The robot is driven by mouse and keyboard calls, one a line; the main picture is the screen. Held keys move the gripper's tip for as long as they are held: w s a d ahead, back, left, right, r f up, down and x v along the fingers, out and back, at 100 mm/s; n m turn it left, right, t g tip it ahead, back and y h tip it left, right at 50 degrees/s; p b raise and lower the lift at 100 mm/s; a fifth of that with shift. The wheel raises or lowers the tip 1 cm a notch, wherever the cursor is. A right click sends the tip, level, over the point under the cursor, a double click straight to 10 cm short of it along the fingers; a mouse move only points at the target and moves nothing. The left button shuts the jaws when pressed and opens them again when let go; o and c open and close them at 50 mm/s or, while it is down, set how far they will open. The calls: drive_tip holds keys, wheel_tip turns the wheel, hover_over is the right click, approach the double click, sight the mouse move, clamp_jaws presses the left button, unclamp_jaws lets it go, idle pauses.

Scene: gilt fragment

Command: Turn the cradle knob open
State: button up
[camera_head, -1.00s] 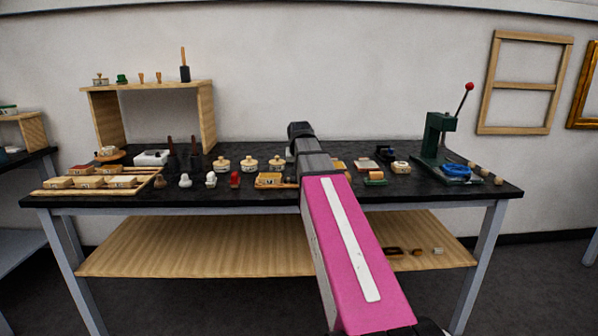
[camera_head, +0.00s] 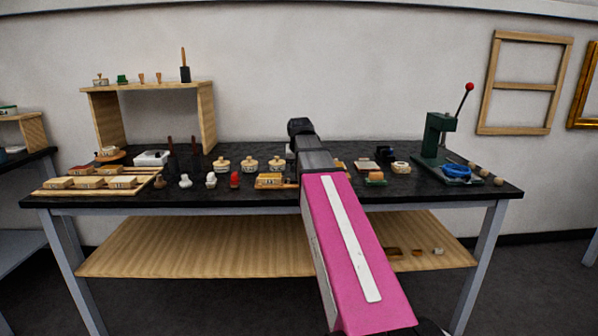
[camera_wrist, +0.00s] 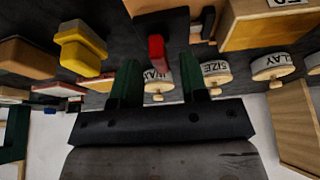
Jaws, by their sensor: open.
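In the wrist view, a dark block (camera_wrist: 178,28) carries a red knob-like piece (camera_wrist: 156,50), which I take to be the cradle and its knob. My gripper (camera_wrist: 158,74) is open, with its two green fingers pointing toward the block. The red piece shows in the gap between the fingertips, nearer the left finger. I cannot tell whether either finger touches it. In the head view, my own arm hides the gripper and this part of the bench.
Lidded pots, one marked SIZE (camera_wrist: 215,73), stand close beyond the right finger. A yellow-topped block (camera_wrist: 82,47) lies to the left. In the head view, the black bench (camera_head: 330,197) holds many small items, with a green press (camera_head: 437,140) at right and a wooden shelf (camera_head: 206,117) at left.

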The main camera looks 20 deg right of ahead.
drive_tip(key=v, duration=0.9)
drive_tip(key=shift+s, duration=0.2)
